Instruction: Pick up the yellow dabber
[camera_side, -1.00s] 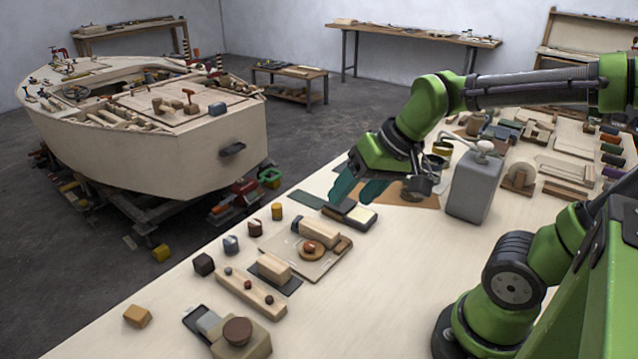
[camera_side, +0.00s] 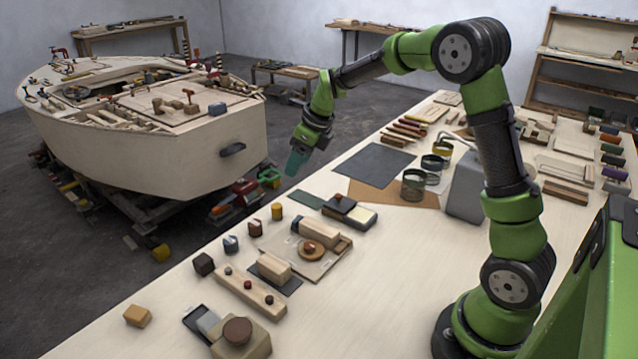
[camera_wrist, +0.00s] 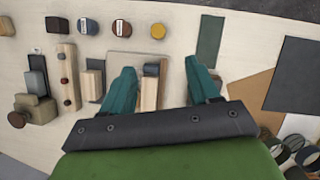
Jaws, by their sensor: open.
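The yellow dabber (camera_side: 277,212) is a small upright cylinder near the table's far left edge, at the end of a row of similar dabbers. In the wrist view the yellow dabber (camera_wrist: 158,32) shows its round top, just beyond my fingertips and roughly centred between them. My gripper (camera_side: 296,166) hangs above and a little right of the dabber in the side view, apart from it, fingers pointing down. In the wrist view my gripper (camera_wrist: 159,68) has its two teal fingers spread wide with nothing held between them.
A reddish-brown dabber (camera_side: 255,228) and a blue-grey dabber (camera_side: 231,244) stand left of the yellow one. A green sheet (camera_side: 308,199) lies to its right. A board with wooden blocks (camera_side: 327,262) lies nearer. The table edge and boat hull (camera_side: 200,150) are beyond.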

